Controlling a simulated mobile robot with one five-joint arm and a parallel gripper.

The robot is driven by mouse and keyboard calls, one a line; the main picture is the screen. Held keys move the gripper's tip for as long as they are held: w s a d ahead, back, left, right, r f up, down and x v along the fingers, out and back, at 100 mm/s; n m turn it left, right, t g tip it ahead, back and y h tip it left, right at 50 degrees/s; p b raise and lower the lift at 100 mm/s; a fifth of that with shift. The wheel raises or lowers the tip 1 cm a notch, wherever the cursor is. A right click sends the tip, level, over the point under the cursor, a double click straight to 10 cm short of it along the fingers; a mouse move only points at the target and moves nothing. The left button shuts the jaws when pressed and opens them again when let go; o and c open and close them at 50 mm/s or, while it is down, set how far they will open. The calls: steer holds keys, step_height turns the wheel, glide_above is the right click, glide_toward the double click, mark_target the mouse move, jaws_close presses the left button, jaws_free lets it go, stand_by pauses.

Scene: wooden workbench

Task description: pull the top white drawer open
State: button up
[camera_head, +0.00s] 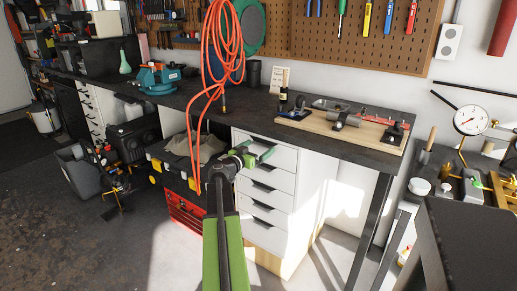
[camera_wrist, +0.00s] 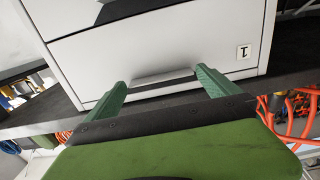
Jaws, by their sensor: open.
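The top white drawer (camera_head: 285,158) is at the upper front of a white drawer unit under the dark bench and looks flush with the unit. In the wrist view its front (camera_wrist: 110,55) fills the upper middle, with a pull lip (camera_wrist: 163,80) and a small label to the right. My gripper (camera_head: 261,154) is in front of this drawer with its green fingers spread. In the wrist view the open fingers (camera_wrist: 159,77) lie on either side of the pull lip, with nothing seen clamped between them. I cannot tell whether they touch the drawer.
More white drawers (camera_head: 266,213) with dark slots lie below. An orange cable (camera_head: 222,40) hangs in front of the bench, left of my gripper. A red toolbox (camera_head: 185,214) stands left of the unit. A dark bench leg (camera_head: 371,230) stands to the right.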

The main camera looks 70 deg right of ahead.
steer(key=shift+d, duration=0.2)
steer(key=shift+c, duration=0.3)
steer(key=shift+s, duration=0.1)
steer(key=c, duration=1.7)
steer(key=shift+a, duration=0.1)
steer(key=shift+c, duration=0.2)
